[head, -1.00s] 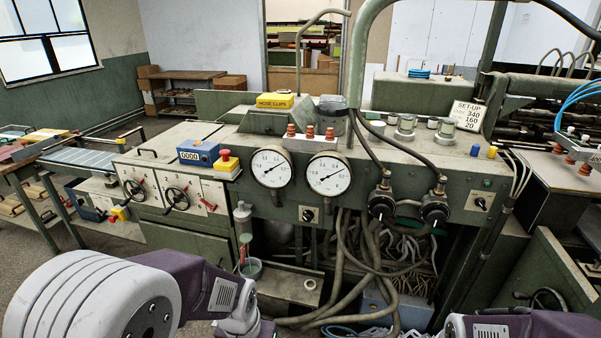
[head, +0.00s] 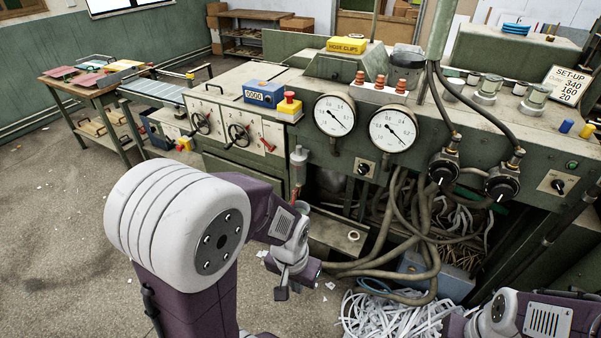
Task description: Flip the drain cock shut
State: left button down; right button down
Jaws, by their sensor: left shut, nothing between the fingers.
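A slim grey filter bowl (head: 298,160) hangs on the front of the green machine, below and left of the two gauges. A small red piece (head: 296,192) shows under it, probably the drain cock's handle. My left arm covers what lies below it, so I cannot tell the cock's position. My left gripper (head: 282,292) is shut and empty, pointing down below the bowl and apart from the red piece. My right arm shows at the bottom right, but its gripper is out of view.
Thick hoses (head: 400,225) hang under the machine, right of my left gripper. White paper strips (head: 385,315) lie heaped on the floor. Two gauges (head: 334,115) and a yellow box with a red button (head: 290,106) sit above.

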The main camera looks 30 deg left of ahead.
aim_at(295, 190)
jog(key=i+j, duration=0.15)
jog(key=j, duration=0.25)
jog(key=i+j, duration=0.15)
jog(key=j, duration=0.2)
jog(key=i+j, duration=0.2)
jog(key=j, duration=0.2)
jog(key=i+j, duration=0.15)
jog(key=j, duration=0.2)
